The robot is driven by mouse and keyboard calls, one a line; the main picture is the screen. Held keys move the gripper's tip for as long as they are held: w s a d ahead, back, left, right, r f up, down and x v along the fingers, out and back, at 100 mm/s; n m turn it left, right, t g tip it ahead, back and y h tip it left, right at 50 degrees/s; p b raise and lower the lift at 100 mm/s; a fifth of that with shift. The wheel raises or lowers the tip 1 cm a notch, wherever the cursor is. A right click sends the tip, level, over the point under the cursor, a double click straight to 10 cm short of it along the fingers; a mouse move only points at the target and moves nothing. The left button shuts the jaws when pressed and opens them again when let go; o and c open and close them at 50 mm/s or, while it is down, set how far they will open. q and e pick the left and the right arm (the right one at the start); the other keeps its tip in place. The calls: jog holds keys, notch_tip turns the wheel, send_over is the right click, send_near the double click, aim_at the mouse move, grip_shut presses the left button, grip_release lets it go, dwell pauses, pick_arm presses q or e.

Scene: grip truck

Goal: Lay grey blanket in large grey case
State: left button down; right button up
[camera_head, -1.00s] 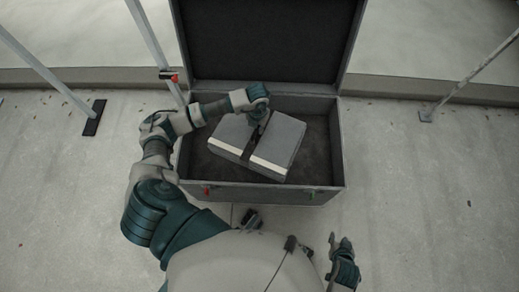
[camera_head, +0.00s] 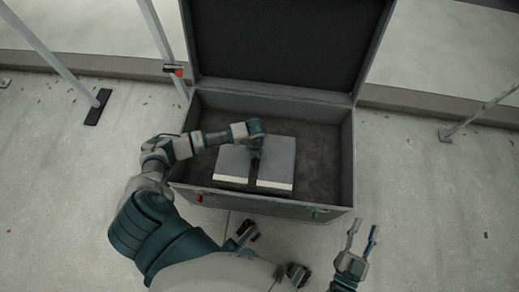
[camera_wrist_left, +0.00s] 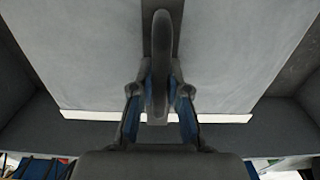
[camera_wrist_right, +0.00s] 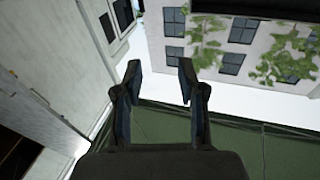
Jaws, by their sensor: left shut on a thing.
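The grey blanket (camera_head: 276,160) is a folded block with a dark strap and a pale front edge. In the head view it is within the walls of the open large grey case (camera_head: 333,150), toward the front left. It fills much of the left wrist view (camera_wrist_left: 235,60). My left gripper (camera_head: 254,152) is over the blanket's middle, shut on the dark strap handle (camera_wrist_left: 161,60). Whether the blanket touches the case floor is hard to tell. My right gripper (camera_head: 362,238) is open and empty, outside the case at its front right.
The case lid (camera_head: 290,45) stands open at the back. Bare case floor shows behind and right of the blanket. Metal stand legs stand at left (camera_head: 60,65) and right (camera_head: 480,112). Concrete floor (camera_head: 430,200) is clear at the right.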

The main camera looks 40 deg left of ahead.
pick_arm(q)
jog(key=shift+d+f, duration=0.25)
jog(key=shift+f, duration=0.35)
notch_tip(320, 180, down, 2)
jog(key=shift+d+f+b, duration=0.15)
jog(key=shift+b, duration=0.55)
jog(key=shift+w+f, duration=0.1)
jog(key=shift+f, duration=0.35)
jog(key=shift+a, duration=0.25)
jog(key=c, duration=1.2)
grip_release()
jog(key=shift+o, duration=0.2)
jog(key=shift+d, duration=0.1)
pick_arm(e)
jog(key=r+t, duration=0.1)
jog(key=r, duration=0.1)
jog(key=s+r+t, duration=0.1)
jog(key=r+t, duration=0.1)
jog(key=shift+d+t+y, duration=0.2)
jog(key=shift+t+y, duration=0.1)
jog(key=shift+d, duration=0.1)
